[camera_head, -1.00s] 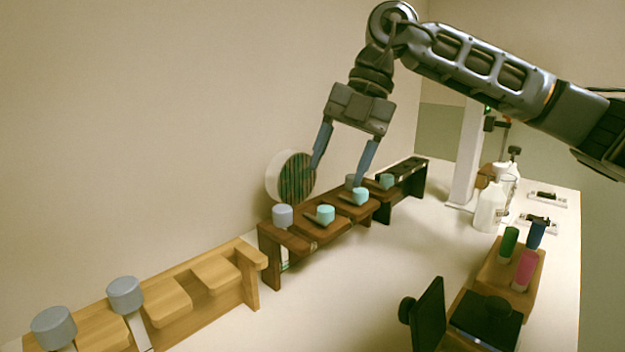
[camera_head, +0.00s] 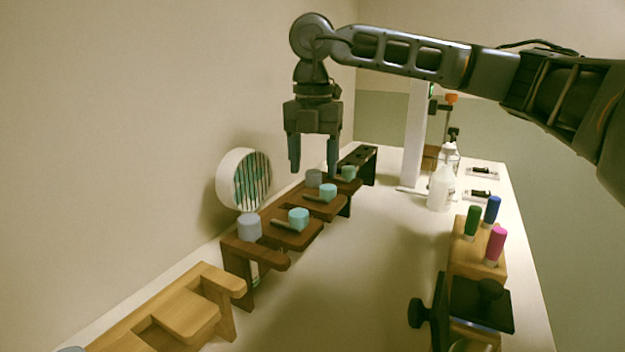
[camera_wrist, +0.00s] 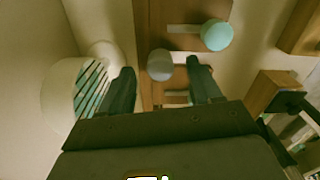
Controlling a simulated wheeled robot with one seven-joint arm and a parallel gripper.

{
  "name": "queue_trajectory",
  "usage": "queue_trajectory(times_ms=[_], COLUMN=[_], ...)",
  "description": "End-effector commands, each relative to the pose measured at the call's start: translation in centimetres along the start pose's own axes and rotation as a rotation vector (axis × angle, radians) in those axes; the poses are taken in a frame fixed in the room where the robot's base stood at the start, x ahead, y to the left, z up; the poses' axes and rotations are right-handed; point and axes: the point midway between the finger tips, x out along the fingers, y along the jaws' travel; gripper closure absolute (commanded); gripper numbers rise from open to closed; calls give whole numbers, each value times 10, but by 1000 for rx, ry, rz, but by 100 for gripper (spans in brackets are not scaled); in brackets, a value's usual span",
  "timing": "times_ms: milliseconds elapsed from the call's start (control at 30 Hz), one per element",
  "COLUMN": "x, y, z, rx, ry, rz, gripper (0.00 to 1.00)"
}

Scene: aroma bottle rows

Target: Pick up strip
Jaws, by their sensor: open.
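Single strips are hard to tell apart.
The dark wooden rack (camera_head: 237,262) holds grey and teal capped bottles (camera_head: 299,218). A light wooden rack (camera_head: 226,284) is nearer. At right are a block with green, blue and pink vials (camera_head: 497,244), and a white bottle (camera_head: 441,190). The table's middle is clear.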

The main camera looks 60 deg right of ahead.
Motion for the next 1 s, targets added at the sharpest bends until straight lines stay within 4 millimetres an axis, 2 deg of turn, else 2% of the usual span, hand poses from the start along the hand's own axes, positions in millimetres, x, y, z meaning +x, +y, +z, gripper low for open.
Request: queue_trajectory(times_ms=[133,400,933,1000], x=[15,18,18,18], y=[0,0,0,0], z=[0,0,0,0], rx=[0,0,0,0], ry=[1,-1,-1,-1], rz=[1,1,1,1], gripper=[37,37,87,87])
